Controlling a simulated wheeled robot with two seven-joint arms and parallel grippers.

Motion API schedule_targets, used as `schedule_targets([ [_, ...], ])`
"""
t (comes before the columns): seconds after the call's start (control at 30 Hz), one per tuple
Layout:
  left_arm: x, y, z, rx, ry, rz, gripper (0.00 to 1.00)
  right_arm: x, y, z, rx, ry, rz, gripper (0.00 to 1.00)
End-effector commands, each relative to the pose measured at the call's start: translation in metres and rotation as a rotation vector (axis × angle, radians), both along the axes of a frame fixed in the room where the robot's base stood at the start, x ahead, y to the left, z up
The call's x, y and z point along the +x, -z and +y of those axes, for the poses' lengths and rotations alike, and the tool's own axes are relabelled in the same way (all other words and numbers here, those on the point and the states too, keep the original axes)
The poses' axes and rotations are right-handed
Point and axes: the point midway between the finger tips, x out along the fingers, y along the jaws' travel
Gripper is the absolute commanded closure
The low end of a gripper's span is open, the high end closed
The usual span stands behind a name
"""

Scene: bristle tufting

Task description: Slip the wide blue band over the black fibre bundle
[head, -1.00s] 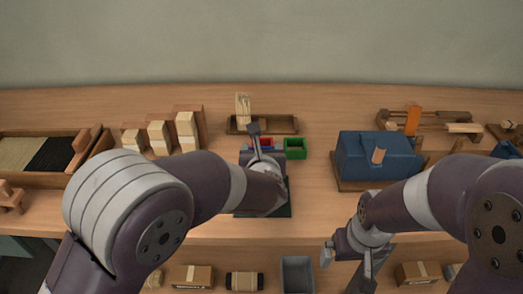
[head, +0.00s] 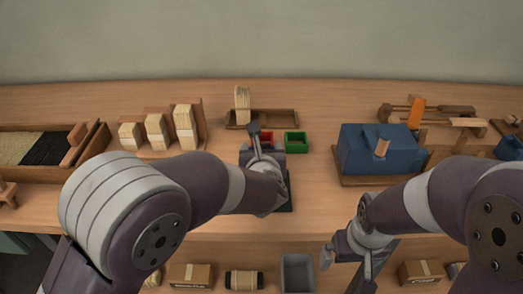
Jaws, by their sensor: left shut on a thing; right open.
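My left gripper (head: 256,140) is over the middle of the bench, by the small coloured bins. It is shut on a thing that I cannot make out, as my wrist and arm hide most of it. My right gripper (head: 348,248) is open and empty in front of the bench's near edge. Black fibres (head: 47,150) lie in a wooden tray at the far left. I cannot pick out the blue band or a separate black bundle. A little blue (head: 244,146) shows beside my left gripper, mostly hidden.
Behind is a wooden rack (head: 285,118) with an upright pale bundle (head: 242,104). A dark plate (head: 287,205) is partly under my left arm.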

Motion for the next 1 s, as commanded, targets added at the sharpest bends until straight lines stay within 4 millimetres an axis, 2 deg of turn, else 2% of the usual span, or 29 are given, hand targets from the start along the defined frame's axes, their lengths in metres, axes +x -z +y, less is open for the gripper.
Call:
schedule_targets([
  [0.2,0.0,-0.0003,0.0,0.0,0.0,-0.001,0.59,0.0,0.0,0.0,0.0,0.0,0.0,0.0],
  [0.23,0.0,-0.0003,0.0,0.0,0.0,-0.001,0.25,0.0,0.0,0.0,0.0,0.0,0.0,0.0],
  [0.3,0.0,-0.0003,0.0,0.0,0.0,-0.001,0.02,0.0,0.0,0.0,0.0,0.0,0.0,0.0],
  [1.0,0.0001,-0.0002,0.0,0.0,0.0,0.0,0.0,0.0,0.0,0.0,0.0,0.0,0.0,0.0],
])
